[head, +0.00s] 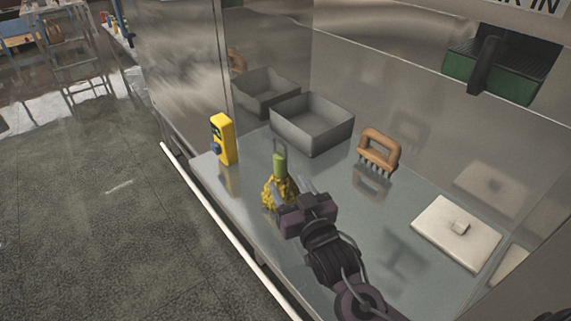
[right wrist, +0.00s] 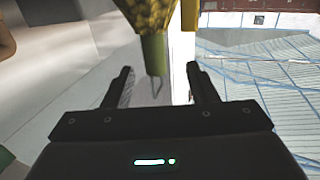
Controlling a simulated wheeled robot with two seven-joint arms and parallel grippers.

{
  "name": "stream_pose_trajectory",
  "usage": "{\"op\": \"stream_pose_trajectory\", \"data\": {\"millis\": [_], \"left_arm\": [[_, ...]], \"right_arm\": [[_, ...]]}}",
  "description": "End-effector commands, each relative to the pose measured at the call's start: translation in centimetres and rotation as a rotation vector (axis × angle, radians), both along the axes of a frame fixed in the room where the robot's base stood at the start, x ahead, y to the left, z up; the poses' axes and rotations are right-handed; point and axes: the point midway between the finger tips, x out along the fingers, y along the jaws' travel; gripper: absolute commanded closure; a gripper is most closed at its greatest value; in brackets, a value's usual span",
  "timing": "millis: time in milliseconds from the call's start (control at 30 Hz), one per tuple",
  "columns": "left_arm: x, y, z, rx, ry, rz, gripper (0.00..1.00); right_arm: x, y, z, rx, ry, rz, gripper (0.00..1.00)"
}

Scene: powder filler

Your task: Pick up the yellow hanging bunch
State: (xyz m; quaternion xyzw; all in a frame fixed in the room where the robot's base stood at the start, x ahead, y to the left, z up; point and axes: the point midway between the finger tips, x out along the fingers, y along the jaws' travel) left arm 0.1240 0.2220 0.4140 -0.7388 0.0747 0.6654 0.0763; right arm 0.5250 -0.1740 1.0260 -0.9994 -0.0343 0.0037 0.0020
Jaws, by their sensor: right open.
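The yellow hanging bunch (head: 279,190) stands on the metal counter, with a green stem and a thin wire loop at its top. It also shows in the right wrist view (right wrist: 155,45), upside down, with the green stem and loop pointing down between the fingers. My right gripper (head: 292,190) is beside the bunch, and partly covers its lower right side. In the right wrist view its two fingers (right wrist: 158,85) are apart, with the stem between or just beyond them. I cannot tell whether they touch it. My left gripper is not in view.
A grey bin (head: 312,128) stands behind the bunch. A yellow device (head: 223,139) is at the counter's left edge. A wooden-handled brush or claw (head: 378,152) stands to the right, and a white lidded plate (head: 457,233) lies farther right. The metal counter (head: 330,190) is clear between them.

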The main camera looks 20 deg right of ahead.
Motion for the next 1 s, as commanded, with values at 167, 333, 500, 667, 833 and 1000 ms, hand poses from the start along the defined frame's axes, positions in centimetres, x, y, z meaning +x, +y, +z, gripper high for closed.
{"op": "stream_pose_trajectory", "data": {"millis": [167,333,500,667,833,1000], "left_arm": [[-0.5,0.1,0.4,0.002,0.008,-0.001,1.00],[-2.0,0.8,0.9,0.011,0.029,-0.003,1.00],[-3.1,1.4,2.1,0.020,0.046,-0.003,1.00],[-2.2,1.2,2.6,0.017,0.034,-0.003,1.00],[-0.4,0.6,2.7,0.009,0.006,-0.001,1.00],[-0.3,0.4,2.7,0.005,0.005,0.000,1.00]], "right_arm": [[1.2,0.1,0.2,0.000,-0.001,0.000,0.48],[3.1,0.0,0.2,-0.002,-0.001,0.000,0.48],[5.5,-0.4,0.2,-0.002,-0.001,-0.001,0.48],[7.4,-0.3,-0.1,0.000,-0.001,0.000,0.48],[7.8,-0.3,-0.3,0.000,0.000,0.001,0.48],[7.8,-0.3,-0.3,0.000,0.000,0.001,0.53]]}}
